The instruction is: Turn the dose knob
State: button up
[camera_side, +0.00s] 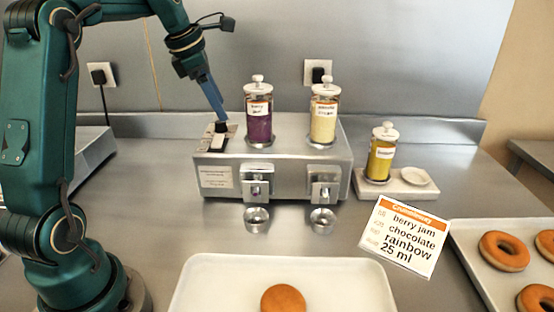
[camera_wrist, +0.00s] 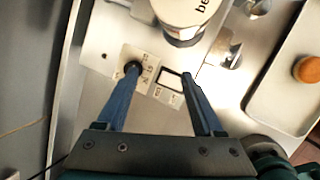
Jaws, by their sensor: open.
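The dose knob (camera_wrist: 132,68) is a small black round knob on a pale, marked plate at the left end of the steel dispenser (camera_side: 275,178). It also shows in the side view (camera_side: 221,127), partly hidden by my finger. My gripper (camera_wrist: 160,73) is open above the dispenser top, pointing down. In the wrist view its left blue fingertip overlaps the knob's lower edge. Its right fingertip lies to the right, past a small white-and-black panel (camera_wrist: 168,82). The knob is not centred between the fingers. I cannot tell whether the left finger touches it.
A purple berry jar (camera_side: 259,112) and a cream jar (camera_side: 323,115) stand on the dispenser, close right of my gripper. A yellow jar (camera_side: 381,155) stands further right. An order card (camera_side: 404,237) reads berry jam, chocolate, rainbow, 25 ml. A white tray (camera_side: 215,285) holds a doughnut in front.

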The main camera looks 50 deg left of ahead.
aim_at(218, 122)
jog(key=a+n, duration=0.1)
jog(key=a+f+n, duration=0.1)
jog(key=a+n, duration=0.1)
jog(key=w+a+n, duration=0.1)
jog(key=a+n, duration=0.1)
jog(key=shift+a+f, duration=0.25)
jog(key=shift+f, duration=0.15)
jog(key=shift+a+f+n, duration=0.1)
jog(key=shift+f+n, duration=0.15)
jog(key=shift+n, duration=0.15)
jog(key=shift+x, duration=2.4)
jog(key=shift+r, duration=0.1)
grip_shut()
